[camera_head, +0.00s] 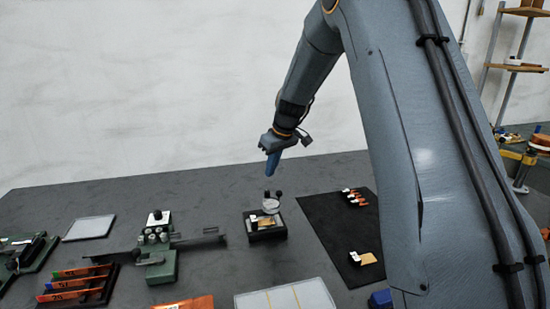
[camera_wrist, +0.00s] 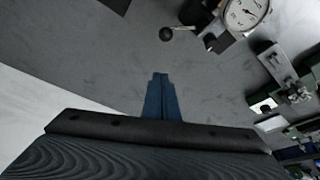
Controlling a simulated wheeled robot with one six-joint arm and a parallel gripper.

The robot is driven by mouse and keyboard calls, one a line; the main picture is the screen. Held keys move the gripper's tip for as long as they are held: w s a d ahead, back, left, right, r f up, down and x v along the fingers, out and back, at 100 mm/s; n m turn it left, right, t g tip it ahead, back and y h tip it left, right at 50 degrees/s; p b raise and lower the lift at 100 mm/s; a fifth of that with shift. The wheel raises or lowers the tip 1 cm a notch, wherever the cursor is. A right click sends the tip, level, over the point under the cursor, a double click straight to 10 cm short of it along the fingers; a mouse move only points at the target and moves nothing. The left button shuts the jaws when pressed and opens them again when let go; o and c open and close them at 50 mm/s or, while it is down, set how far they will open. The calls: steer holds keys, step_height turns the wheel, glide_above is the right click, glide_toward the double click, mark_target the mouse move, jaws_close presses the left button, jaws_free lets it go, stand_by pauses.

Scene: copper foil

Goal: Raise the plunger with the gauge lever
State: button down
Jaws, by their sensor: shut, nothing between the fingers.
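The dial gauge (camera_head: 270,205) stands on a dark block (camera_head: 265,234) on the table, with a small copper-coloured piece (camera_head: 266,221) in front of it. Its white round face (camera_wrist: 246,12) shows at the top of the wrist view. The gauge lever, a short rod ending in a black ball (camera_wrist: 166,34), sticks out beside the dial; a dark knob (camera_head: 278,193) shows at the gauge's top right in the head view. The plunger cannot be made out. My gripper (camera_head: 270,176) is shut and empty, its blue fingers (camera_wrist: 160,78) above the gauge and apart from the lever.
A green fixture with rods (camera_head: 160,265) stands left of the gauge. A black mat (camera_head: 335,235) with small labelled pieces lies right. A clear-lidded tray (camera_head: 286,300) and orange packet (camera_head: 185,303) lie in front. Bare table lies behind the gauge.

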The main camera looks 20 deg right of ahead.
steer(key=shift+s+d+f+p, duration=0.2)
steer(key=shift+s+f+p, duration=0.2)
steer(key=shift+f, duration=0.35)
steer(key=shift+s+d+f+p, duration=0.2)
steer(key=shift+s+f+p, duration=0.15)
steer(key=shift+f, duration=0.4)
steer(key=shift+s+d+f+p, duration=0.2)
steer(key=shift+s+f+p, duration=0.2)
steer(key=shift+f, duration=0.35)
